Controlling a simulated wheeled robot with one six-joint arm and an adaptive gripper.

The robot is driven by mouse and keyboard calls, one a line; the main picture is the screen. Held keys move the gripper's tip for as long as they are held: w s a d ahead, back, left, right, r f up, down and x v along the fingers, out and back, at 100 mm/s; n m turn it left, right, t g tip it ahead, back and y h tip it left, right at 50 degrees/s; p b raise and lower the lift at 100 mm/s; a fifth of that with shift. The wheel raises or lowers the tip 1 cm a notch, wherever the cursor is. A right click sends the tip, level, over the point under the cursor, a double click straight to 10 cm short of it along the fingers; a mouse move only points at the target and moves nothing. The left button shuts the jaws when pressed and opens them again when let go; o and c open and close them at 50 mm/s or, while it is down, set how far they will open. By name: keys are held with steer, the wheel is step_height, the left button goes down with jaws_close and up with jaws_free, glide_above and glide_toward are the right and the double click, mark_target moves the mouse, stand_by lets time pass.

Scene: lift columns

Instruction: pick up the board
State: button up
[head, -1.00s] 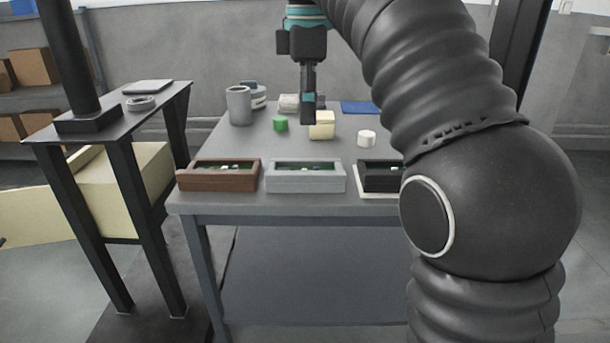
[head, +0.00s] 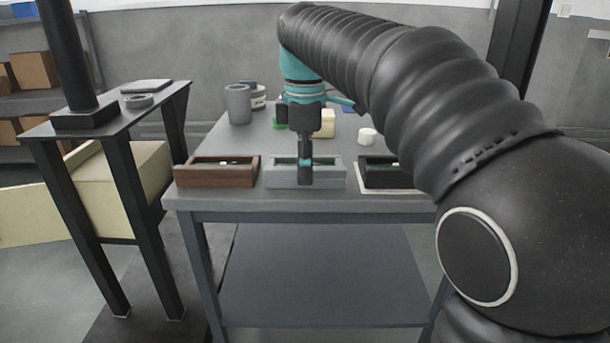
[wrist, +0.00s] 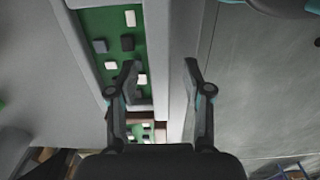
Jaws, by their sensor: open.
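A green board (wrist: 112,40) with white and dark blocks on it lies in the grey tray (head: 328,181). It also shows as a thin green strip in the head view (head: 284,160), partly behind my gripper. My gripper (wrist: 160,72) is open and empty. Its fingers point down at the grey tray, with the tray's front wall between them in the wrist view. In the head view my gripper (head: 305,182) stands in front of the tray's middle. I cannot tell its exact height or whether it touches. Another green board (wrist: 150,134) lies in the brown tray (head: 214,180).
A black tray (head: 385,179) stands right of the grey one. Behind are a grey mug (head: 238,104), a cream block (head: 327,124), a white cylinder (head: 367,136) and a partly hidden green piece. The table's front edge (head: 300,208) is close. A side stand (head: 90,128) is at left.

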steer(key=shift+f, duration=0.45)
jaws_close()
